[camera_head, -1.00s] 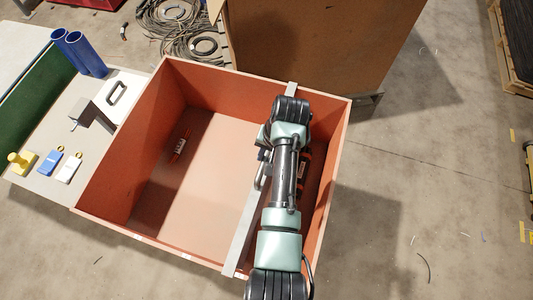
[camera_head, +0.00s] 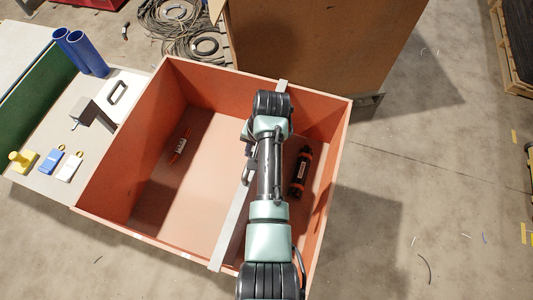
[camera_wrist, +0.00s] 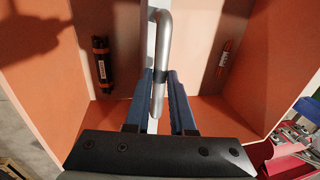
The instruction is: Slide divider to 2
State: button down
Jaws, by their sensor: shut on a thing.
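The divider (camera_head: 234,228) is a pale grey panel standing across the open orange bin (camera_head: 120,232), right of the bin's middle. Its top edge spans from the back wall to the front wall. In the wrist view a bent metal handle (camera_wrist: 162,45) rises from the divider (camera_wrist: 151,45). My gripper's blue fingers (camera_wrist: 160,100) are on both sides of the handle and shut on it. In the head view my arm covers much of the divider, and the fingertips are hard to make out. No number marks are readable on the bin's rim.
A side table (camera_head: 35,185) with blue tubes (camera_head: 80,53) and tags stands at left. A large brown box (camera_head: 310,45) stands behind.

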jog(key=w+a+b, duration=0.2)
jog(key=w+a, duration=0.1)
jog(key=a, duration=0.7)
jog(key=shift+w, duration=0.25)
jog(key=shift+a+r, duration=0.1)
jog(key=c, duration=0.8)
grip_release()
jog(key=shift+o, duration=0.2)
jog(key=shift+s, duration=0.1)
notch_tip(320, 180, up, 13)
jog(key=d, duration=0.2)
jog(key=shift+s+d+f, duration=0.2)
jog(key=shift+s+d, duration=0.05)
jog(key=shift+s, duration=0.1)
